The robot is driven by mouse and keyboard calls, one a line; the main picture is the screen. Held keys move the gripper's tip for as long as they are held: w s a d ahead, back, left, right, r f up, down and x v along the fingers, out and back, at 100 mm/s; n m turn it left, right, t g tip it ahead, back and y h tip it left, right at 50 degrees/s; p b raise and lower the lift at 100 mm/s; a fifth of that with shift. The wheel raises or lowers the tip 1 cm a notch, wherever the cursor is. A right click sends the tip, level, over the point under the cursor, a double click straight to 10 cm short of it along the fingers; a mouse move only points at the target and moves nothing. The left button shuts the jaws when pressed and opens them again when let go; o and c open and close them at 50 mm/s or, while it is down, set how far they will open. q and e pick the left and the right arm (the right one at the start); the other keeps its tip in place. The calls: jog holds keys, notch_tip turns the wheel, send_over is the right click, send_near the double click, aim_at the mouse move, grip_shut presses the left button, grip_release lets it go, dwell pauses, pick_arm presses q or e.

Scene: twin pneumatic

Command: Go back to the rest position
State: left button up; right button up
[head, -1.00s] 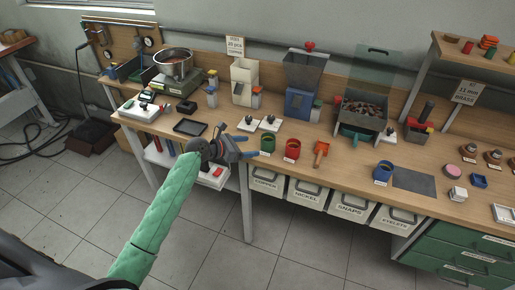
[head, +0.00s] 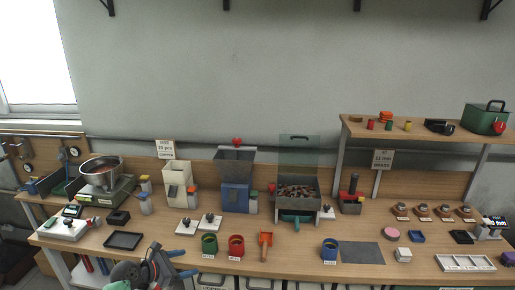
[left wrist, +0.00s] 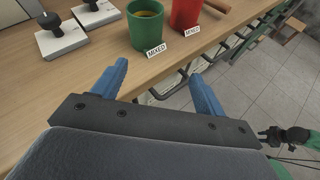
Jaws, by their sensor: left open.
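My left gripper (head: 184,262) is low in the head view, in front of the bench's near edge. Its two blue fingers are apart with nothing between them. In the left wrist view the open fingers (left wrist: 160,72) point toward the bench edge, just short of a green cup (left wrist: 148,22) and a red cup (left wrist: 186,14), both labelled MIXED. A dark gripper on a green arm, which looks like my right one (left wrist: 285,137), shows small at the right of that view. Its jaws are too small to read. It is not in the head view.
The wooden bench holds a pot on a scale (head: 103,180), a black tray (head: 123,240), a blue hopper (head: 235,185), an orange scoop (head: 266,243), a blue cup (head: 329,250) and a grey mat (head: 361,253). A raised shelf (head: 400,133) stands at right. Open floor (left wrist: 262,82) lies before the bench.

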pick_arm(q)
jog(key=s+d+f+m+g+y, duration=0.2)
jog(key=s+d+f+m, duration=0.2)
jog(key=s+m, duration=0.3)
jog(key=s+d+f+m+g+y, duration=0.1)
jog(key=s+d+f+m, duration=0.2)
jog(key=s+f+m, duration=0.45)
jog(key=s+d+r+m+g+y, duration=0.1)
jog(key=s+r+m+g+y, duration=0.15)
jog(key=s+m, duration=0.6)
jog(key=s+r+m+g+y, duration=0.1)
jog(key=s+m+y, duration=0.25)
jog(key=s, duration=0.95)
notch_tip(320, 180, down, 28)
jog(key=w+d+m, duration=0.1)
jog(key=d, duration=0.1)
jog(key=s+f, duration=0.4)
jog(key=f, duration=0.6)
jog(key=s+f+g, duration=0.1)
jog(key=s+f, duration=0.2)
jog(key=f, duration=0.8)
jog(key=shift+s+h+b, duration=0.3)
jog(key=shift+s+b, duration=0.1)
pick_arm(e)
jog(key=shift+w+a+r, duration=0.1)
jog(key=shift+w+r, duration=0.15)
jog(key=shift+r, duration=0.3)
jog(key=shift+w+a+r, duration=0.1)
jog(key=shift+w+r, duration=0.15)
jog(key=shift+r, duration=0.25)
